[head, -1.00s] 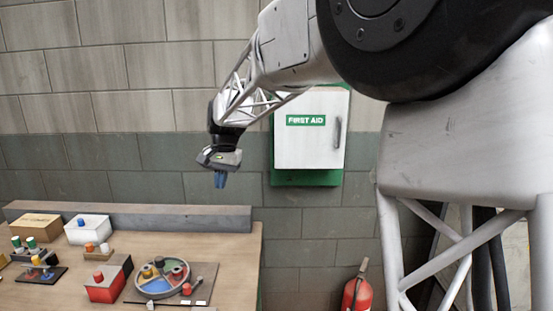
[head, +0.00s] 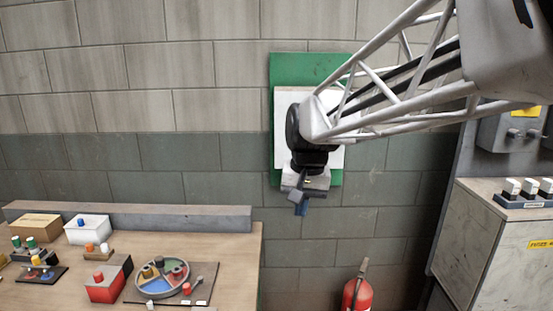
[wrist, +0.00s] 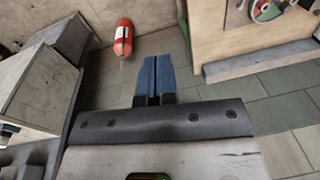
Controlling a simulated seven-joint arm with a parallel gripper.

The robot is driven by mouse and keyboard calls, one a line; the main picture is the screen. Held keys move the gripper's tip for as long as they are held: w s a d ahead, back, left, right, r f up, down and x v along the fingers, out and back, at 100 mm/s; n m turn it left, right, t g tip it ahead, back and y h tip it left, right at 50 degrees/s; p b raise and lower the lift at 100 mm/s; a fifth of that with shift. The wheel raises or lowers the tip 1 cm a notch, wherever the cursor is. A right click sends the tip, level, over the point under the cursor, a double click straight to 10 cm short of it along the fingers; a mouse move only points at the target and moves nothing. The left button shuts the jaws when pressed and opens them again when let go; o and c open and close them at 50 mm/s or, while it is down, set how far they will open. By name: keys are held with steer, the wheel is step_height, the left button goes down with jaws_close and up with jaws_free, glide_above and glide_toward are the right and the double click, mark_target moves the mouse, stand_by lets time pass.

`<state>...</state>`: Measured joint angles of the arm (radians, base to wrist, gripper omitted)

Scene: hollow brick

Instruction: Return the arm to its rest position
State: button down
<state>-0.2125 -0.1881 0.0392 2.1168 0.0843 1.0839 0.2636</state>
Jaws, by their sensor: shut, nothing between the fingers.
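My gripper (head: 301,207) hangs at the end of my arm in the head view, in front of the white first aid cabinet (head: 282,110) on its green backboard. It points downward and is clear of the table. In the wrist view its two blue fingers (wrist: 154,82) are together with nothing between them. My arm covers most of the cabinet's front.
A wooden table (head: 60,292) with boxes and a round coloured tray (head: 162,278) stands at left. A red fire extinguisher (head: 356,294) is by the wall. A cabinet (head: 480,245) with switches stands at right. Open floor (wrist: 215,100) lies below my gripper.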

steer(key=s+d+f, duration=0.3)
steer(key=s+d, duration=0.1)
steer(key=s, duration=0.3)
steer(key=s+d+f+t, duration=0.1)
steer(key=s+d, duration=0.3)
steer(key=s, duration=0.4)
steer(key=s+d+f+h, duration=0.1)
steer(key=s+d+f, duration=0.3)
steer(key=s, duration=0.4)
steer(key=shift+s+d+f+n+t, duration=0.3)
steer(key=shift+d+n+t, duration=0.1)
steer(key=shift+d, duration=0.2)
steer(key=shift+w, duration=0.15)
